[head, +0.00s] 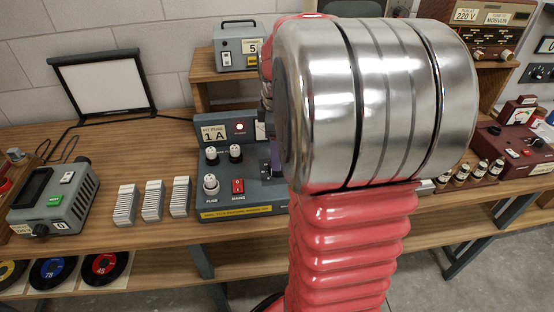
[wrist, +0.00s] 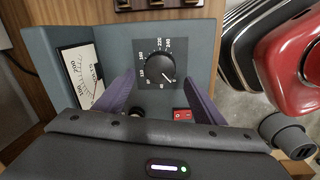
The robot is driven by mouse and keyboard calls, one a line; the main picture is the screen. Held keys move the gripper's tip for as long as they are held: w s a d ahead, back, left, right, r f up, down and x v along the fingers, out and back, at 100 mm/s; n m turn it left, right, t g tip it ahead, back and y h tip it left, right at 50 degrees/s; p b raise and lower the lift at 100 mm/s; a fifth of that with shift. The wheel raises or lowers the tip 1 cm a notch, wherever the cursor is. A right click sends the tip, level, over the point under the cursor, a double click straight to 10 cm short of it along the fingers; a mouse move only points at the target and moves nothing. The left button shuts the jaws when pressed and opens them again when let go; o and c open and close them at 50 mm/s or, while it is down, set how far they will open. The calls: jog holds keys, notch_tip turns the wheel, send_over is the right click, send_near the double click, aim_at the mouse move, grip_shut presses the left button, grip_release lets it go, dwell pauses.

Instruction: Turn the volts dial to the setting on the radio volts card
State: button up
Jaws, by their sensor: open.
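The volts dial (wrist: 167,74) is a round black knob on a square black plate with white numbers, on a blue-grey bench unit, in the wrist view. Its white pointer line slants to the lower right; the exact setting is too small to read. My gripper (wrist: 161,82) is open, its purple fingers on either side of the dial in the picture; contact cannot be told. In the head view my arm hides the dial, and part of the unit (head: 243,200) shows. A card (head: 466,15) on the wooden set at upper right reads 220 V; its small heading is unclear.
A meter (wrist: 80,75) is left of the dial, and a red switch (wrist: 183,114) lies near the right finger. In the head view, white stacks (head: 153,200) and a grey device (head: 55,200) stand left of the unit. Bare bench lies behind the stacks.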

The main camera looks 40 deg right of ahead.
jog(key=shift+w+d+f, duration=0.1)
jog(key=shift+w+f, duration=0.05)
jog(key=shift+f, duration=2.1)
jog(key=shift+c, duration=0.7)
jog(key=c, duration=0.9)
